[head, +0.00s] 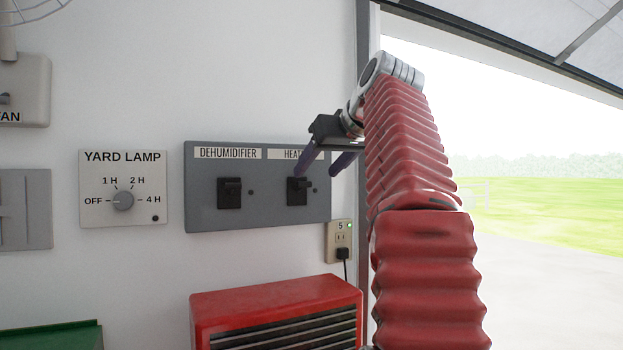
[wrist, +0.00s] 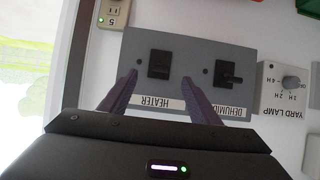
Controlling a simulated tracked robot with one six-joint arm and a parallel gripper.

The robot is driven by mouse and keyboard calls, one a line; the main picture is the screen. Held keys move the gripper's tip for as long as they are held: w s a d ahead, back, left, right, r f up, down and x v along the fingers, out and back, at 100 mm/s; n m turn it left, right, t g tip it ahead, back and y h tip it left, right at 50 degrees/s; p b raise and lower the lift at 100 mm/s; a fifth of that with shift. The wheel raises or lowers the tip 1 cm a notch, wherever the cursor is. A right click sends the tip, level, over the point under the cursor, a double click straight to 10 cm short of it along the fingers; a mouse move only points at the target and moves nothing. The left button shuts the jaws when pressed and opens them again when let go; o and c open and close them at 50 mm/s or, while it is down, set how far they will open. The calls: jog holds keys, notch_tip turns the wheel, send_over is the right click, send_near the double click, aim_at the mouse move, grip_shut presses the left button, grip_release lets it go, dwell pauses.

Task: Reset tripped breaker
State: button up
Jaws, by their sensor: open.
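A grey breaker panel (head: 258,214) on the white wall has two black switches, labelled DEHUMIDIFIER and HEATER. The dehumidifier switch (head: 230,192) is on the left and the heater switch (head: 296,190) on the right. Each has a small dark dot beside it. My gripper (head: 316,174) is open and empty in front of the heater side, partly covering its label. In the upside-down wrist view, my gripper (wrist: 160,79) has one finger on each side of the heater switch (wrist: 159,63). The dehumidifier switch (wrist: 229,71) lies to its right. I cannot tell whether the fingers touch the panel.
A yard lamp dial (head: 123,201) is left of the panel, pointing towards OFF. An outlet (head: 339,240) with a green light and a black plug is below right. A red heater-like box (head: 270,296) stands below the panel. An open garage doorway is on the right.

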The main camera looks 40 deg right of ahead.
jog(key=shift+v, duration=2.35)
jog(key=shift+w, duration=0.1)
jog(key=w+a+r+n+t+y, duration=0.25)
jog(key=w+a+r+t, duration=0.2)
jog(key=a, duration=0.45)
jog(key=w+a+r+n+t+y, duration=0.1)
jog(key=w+a+r+n+t, duration=0.25)
jog(key=a+r+t, duration=0.35)
jog(key=s+a+f+m+g+h, duration=0.1)
jog(key=s+f+m+g+h, duration=0.15)
jog(key=f, duration=0.95)
jog(key=s+a+f+m+g+h, duration=0.1)
jog(key=a+f+m+g+h, duration=0.2)
jog(key=f, duration=0.9)
jog(key=s+f+m+g+h, duration=0.15)
jog(key=f+g, duration=0.35)
jog(key=f, duration=0.7)
jog(key=s+a+f+n+g+y, duration=0.1)
jog(key=s+a+f, duration=0.3)
jog(key=f, duration=0.5)
jog(key=s+a+f+n+g+y, duration=0.1)
jog(key=s+a+f+g+y, duration=0.2)
jog(key=s+f, duration=0.4)
jog(key=s+a+f+n+g+y, duration=0.2)
jog(key=s+a+f, duration=0.3)
jog(key=f, duration=0.6)
jog(key=shift+a+f+g+y, duration=0.4)
jog(key=shift+a+g, duration=0.3)
jog(key=shift+a, duration=0.4)
